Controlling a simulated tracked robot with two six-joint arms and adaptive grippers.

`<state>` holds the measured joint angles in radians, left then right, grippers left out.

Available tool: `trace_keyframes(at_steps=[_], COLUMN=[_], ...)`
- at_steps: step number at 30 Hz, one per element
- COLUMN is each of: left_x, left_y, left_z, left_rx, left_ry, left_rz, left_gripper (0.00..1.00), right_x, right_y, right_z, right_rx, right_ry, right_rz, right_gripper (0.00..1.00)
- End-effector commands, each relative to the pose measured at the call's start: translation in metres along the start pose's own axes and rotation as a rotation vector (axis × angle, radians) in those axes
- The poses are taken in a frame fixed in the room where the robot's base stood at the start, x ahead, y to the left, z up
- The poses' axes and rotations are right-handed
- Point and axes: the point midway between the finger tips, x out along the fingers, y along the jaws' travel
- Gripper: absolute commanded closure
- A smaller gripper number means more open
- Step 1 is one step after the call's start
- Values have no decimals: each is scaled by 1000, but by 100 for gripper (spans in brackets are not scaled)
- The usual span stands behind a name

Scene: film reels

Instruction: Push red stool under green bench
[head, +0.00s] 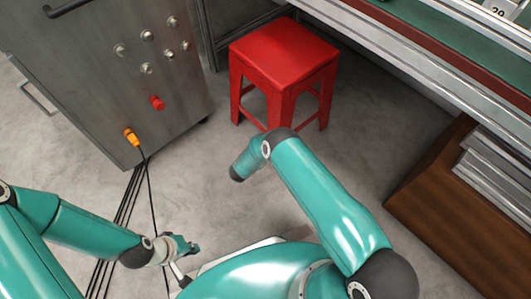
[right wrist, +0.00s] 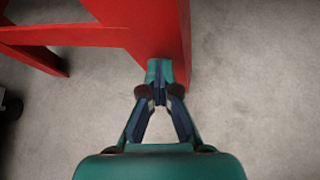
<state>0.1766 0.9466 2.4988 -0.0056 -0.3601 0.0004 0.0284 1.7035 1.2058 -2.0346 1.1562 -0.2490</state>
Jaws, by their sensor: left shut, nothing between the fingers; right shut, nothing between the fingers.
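The red stool (head: 284,55) stands upright on the floor at the top middle of the head view, in front of the green bench's edge. The bench's green top (head: 450,35) runs across the upper right. In the right wrist view, a red leg and a rail of the stool (right wrist: 165,30) fill the top. My right gripper (right wrist: 160,72) is shut and empty, its tips at or very near that leg; contact is unclear. In the head view it is hidden behind my right forearm. My left gripper (head: 188,248) is shut and empty, low over the floor, away from the stool.
A grey metal cabinet (head: 95,85) with knobs, a red button and an orange plug stands left of the stool. Black cables (head: 128,205) run along the floor below it. A brown wooden box (head: 435,205) stands at the right. Floor between stool and box is clear.

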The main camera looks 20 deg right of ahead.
Motion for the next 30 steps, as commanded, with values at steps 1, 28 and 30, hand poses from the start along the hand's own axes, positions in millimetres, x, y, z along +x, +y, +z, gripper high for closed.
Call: trace_keyframes(at_steps=[1,28,30], left_x=[2,9,8], left_y=[-1,-3,-3], left_z=[0,0,0], left_rx=[0,0,0], left_ry=[0,0,0], left_rz=[0,0,0], left_gripper=[100,100,100], right_x=[5,3,-4], right_y=[-2,0,2], right_z=[3,13,10], right_rx=[3,-1,-2], right_ry=[-3,0,0], right_rz=[-3,2,2], right_gripper=[100,100,100])
